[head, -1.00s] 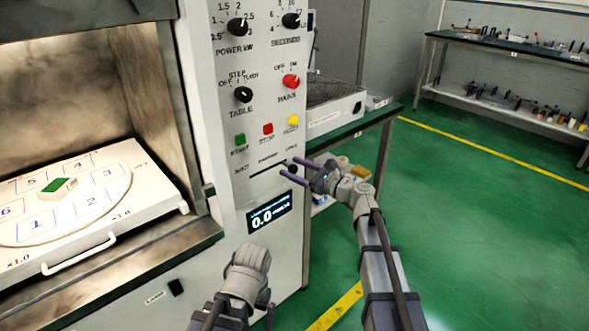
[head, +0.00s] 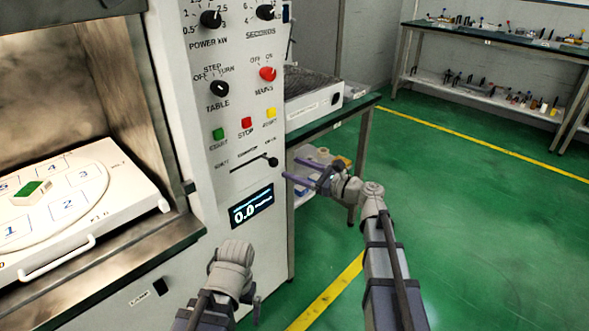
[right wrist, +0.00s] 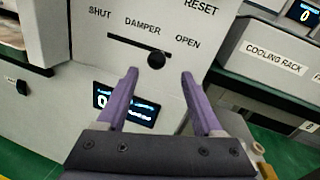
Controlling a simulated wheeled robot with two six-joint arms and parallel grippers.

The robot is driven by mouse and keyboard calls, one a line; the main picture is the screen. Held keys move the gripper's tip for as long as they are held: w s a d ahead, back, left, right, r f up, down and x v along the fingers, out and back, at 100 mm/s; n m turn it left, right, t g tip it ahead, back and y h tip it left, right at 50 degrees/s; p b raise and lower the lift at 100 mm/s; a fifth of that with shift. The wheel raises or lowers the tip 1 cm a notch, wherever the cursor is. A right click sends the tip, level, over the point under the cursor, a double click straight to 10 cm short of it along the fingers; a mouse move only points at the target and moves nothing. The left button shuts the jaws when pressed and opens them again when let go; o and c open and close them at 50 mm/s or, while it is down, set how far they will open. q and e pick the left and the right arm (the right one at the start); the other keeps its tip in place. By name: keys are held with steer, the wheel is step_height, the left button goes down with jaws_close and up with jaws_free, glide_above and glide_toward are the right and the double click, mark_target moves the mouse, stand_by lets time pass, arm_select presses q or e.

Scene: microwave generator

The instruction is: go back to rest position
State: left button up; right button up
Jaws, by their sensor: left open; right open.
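My right gripper (head: 292,169) is open and empty in front of the machine's control panel; it also shows in the right wrist view (right wrist: 160,72). Its purple fingers point at the damper slider knob (right wrist: 156,60), which sits toward the OPEN end of its slot. The knob (head: 272,161) also shows in the head view, with a small gap to the fingertips. My left gripper (head: 248,293) hangs low in front of the machine; its fingers are mostly hidden behind its wrist. I see nothing held in it.
A handle (head: 58,262) juts from the tray. A cooling rack (head: 315,104) stands on a bench behind. Green floor (head: 470,220) is clear at right.

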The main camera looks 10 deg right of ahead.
mark_target(276, 165)
steer(key=x, duration=0.8)
steer(key=shift+s+a, duration=0.4)
steer(key=shift+a, duration=0.05)
